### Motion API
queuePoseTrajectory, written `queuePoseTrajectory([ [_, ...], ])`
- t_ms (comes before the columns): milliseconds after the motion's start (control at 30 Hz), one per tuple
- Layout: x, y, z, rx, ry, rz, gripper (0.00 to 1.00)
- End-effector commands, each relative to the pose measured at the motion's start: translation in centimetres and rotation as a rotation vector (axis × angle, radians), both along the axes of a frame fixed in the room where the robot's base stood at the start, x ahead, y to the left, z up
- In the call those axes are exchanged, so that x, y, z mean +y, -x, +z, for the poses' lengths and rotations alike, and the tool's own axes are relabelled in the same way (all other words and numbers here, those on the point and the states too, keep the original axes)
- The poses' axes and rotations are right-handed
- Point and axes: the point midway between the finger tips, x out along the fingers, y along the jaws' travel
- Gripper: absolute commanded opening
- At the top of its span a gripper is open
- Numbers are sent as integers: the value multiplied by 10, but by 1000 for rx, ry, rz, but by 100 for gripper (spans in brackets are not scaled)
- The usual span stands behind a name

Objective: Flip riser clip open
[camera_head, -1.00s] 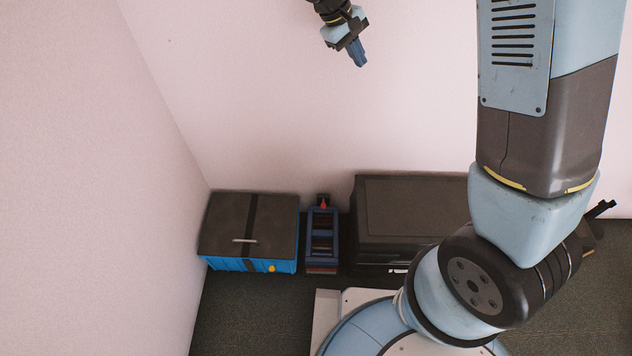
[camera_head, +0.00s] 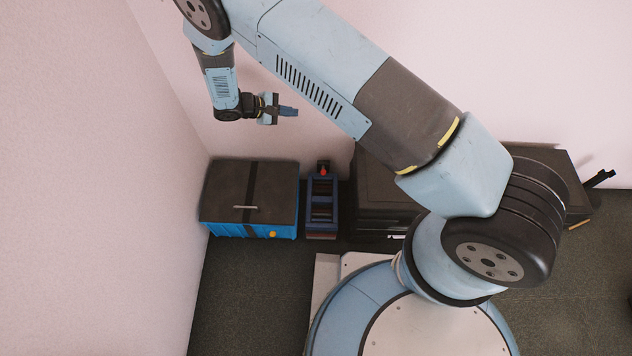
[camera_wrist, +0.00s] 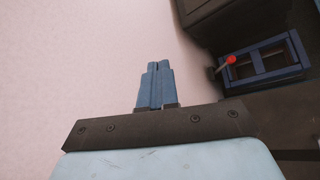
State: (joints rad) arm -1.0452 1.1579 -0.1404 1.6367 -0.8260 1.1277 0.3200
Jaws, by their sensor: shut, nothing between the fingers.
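A blue frame (camera_head: 309,207) with dark openings stands on the floor against the wall, between a blue box and a dark cabinet. At its back is a small lever with a red knob (camera_head: 323,171), which I take to be the riser clip. In the wrist view the frame (camera_wrist: 297,47) is at the upper right, and the red knob (camera_wrist: 231,60) tops a slanted grey lever at its near-left end. My gripper (camera_head: 296,112) is shut and empty, high above the frame and slightly left of it in the head view. Its blue fingers (camera_wrist: 158,66) are together in the wrist view, apart from the lever.
The blue box (camera_head: 222,230) with a dark lid and grey handle is left of the frame. The large dark cabinet (camera_head: 375,200) is close on its right. The pink wall (camera_head: 150,200) bounds the left. Dark floor (camera_head: 250,290) in front is clear.

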Motion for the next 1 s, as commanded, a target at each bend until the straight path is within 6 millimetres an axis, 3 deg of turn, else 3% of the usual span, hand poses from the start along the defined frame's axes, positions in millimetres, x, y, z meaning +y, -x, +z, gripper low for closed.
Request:
queuePoseTrajectory([
  [100, 11, 18, -45, -4, 68, 82, 0],
  [467, 24, 73, -172, -35, 248, 336, 0],
  [800, 4, 128, -284, -78, 403, 593, 0],
  [1000, -18, 153, -337, -102, 473, 729, 0],
])
